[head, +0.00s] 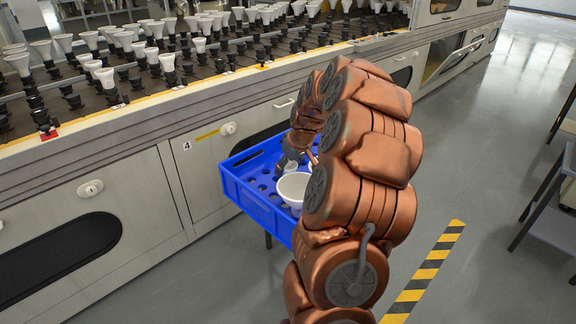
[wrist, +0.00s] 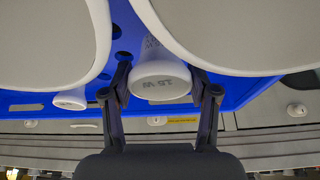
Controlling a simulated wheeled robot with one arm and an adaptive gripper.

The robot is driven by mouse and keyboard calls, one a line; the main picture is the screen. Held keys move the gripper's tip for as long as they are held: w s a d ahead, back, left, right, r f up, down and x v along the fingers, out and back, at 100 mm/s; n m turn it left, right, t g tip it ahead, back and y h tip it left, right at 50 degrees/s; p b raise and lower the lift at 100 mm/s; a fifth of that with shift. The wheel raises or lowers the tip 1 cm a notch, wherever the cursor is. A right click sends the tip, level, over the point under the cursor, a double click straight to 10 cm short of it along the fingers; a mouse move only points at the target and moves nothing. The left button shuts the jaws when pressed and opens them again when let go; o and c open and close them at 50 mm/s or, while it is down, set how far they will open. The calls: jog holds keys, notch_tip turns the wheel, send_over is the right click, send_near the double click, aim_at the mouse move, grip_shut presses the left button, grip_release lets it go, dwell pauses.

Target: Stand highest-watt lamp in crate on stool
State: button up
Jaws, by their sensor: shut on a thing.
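The blue crate (head: 230,185) stands on a stool mostly hidden below it; the crate also shows in the wrist view (wrist: 238,92). My gripper (wrist: 162,95) is shut on a white lamp (wrist: 160,84), one finger on each side. Dark print on the lamp's end is upside down and hard to read. In the head view my gripper (head: 291,158) is over the crate, partly hidden by my arm. A large white lamp (head: 293,187) shows in the crate beside it. I cannot tell whether the held lamp is seated in a hole.
Two large white lamps, left (wrist: 45,40) and right (wrist: 250,30), flank the held one closely in the wrist view. A smaller white lamp (wrist: 72,99) is at the left. A long bench rack (head: 110,95) with several lamps runs behind. Open floor (head: 480,160) lies right.

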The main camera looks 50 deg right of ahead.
jog(key=shift+f, duration=1.2)
jog(key=o, duration=1.2)
jog(key=shift+o, duration=0.2)
jog(key=shift+r, duration=0.15)
jog(key=v, duration=1.1)
jog(key=shift+s+r, duration=0.25)
jog(key=shift+r, duration=0.05)
jog(key=shift+a, duration=0.1)
